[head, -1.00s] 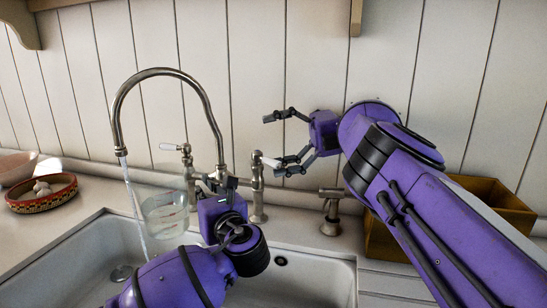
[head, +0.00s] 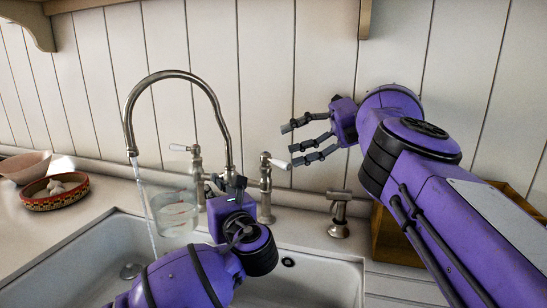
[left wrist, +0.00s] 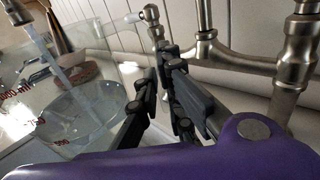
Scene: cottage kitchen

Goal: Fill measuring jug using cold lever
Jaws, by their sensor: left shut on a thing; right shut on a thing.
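A clear measuring jug (head: 175,212) with red markings stands over the sink, left of my left gripper. It fills the left of the left wrist view (left wrist: 85,118). My left gripper (head: 224,184) is shut on the jug's handle side; the grip is partly hidden, and its dark fingers show in the left wrist view (left wrist: 165,95). A thin water stream (head: 145,205) falls from the spout (head: 132,148) along the jug's left side.
The second white-tipped lever (head: 180,148) is on the tap's left side. A short metal fitting (head: 339,215) stands right of the tap. A patterned bowl (head: 54,192) and a pink bowl (head: 24,167) are at left. A wooden box (head: 390,240) is behind my right arm.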

